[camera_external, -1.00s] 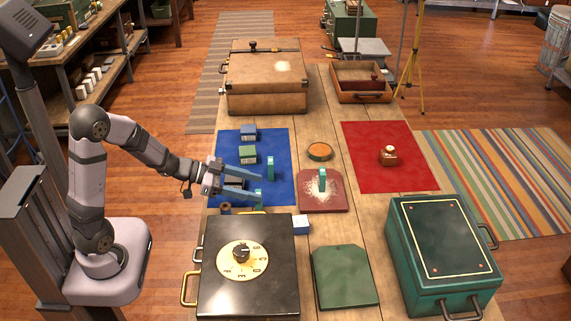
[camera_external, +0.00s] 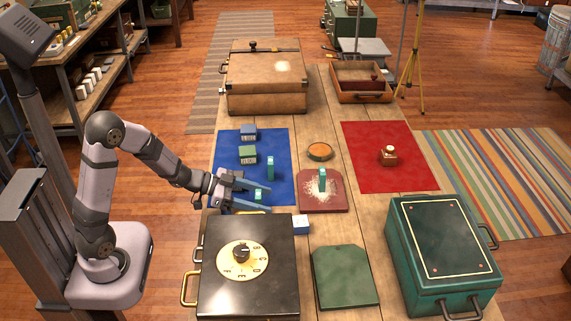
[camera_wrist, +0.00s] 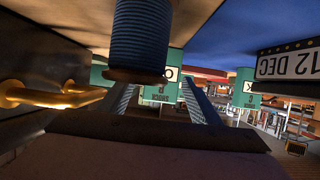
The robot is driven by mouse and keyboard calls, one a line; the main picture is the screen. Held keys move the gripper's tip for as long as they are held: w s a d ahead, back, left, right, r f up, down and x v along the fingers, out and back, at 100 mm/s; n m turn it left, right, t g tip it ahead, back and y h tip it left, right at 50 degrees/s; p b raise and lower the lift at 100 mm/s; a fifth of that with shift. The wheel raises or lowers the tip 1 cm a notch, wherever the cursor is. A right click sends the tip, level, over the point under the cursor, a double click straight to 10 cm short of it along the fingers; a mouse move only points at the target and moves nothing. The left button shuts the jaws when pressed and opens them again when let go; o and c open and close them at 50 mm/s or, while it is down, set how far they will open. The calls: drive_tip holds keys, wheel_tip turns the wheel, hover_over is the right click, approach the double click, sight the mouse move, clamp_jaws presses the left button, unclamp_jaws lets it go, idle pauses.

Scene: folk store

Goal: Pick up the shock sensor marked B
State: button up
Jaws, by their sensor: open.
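Three teal upright blocks, the shock sensors, show in the external view. One stands at the front of the blue mat (camera_external: 258,194), one farther back on it (camera_external: 270,170), and one on a dark red board with white powder (camera_external: 322,180). My gripper (camera_external: 268,198) is open, its fingers on either side of the front sensor. In the wrist view, which looks upside down, a teal sensor (camera_wrist: 158,92) shows between the fingers of my gripper (camera_wrist: 160,100), and another teal sensor (camera_wrist: 244,90) is to the right. Their marking letters are too small and partly hidden to read surely.
A black box with a dial (camera_external: 248,275) stands close in front of my gripper. Green (camera_external: 248,154) and blue (camera_external: 249,132) blocks stand behind on the mat. The wrist view shows a blue ribbed spool (camera_wrist: 140,40) and a "12 DEC" plate (camera_wrist: 288,64) close by.

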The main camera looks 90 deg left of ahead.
drive_tip(key=shift+x, duration=1.65)
drive_tip(key=c, duration=1.2)
wheel_tip(320, 180, up, 10)
drive_tip(key=p, duration=0.3)
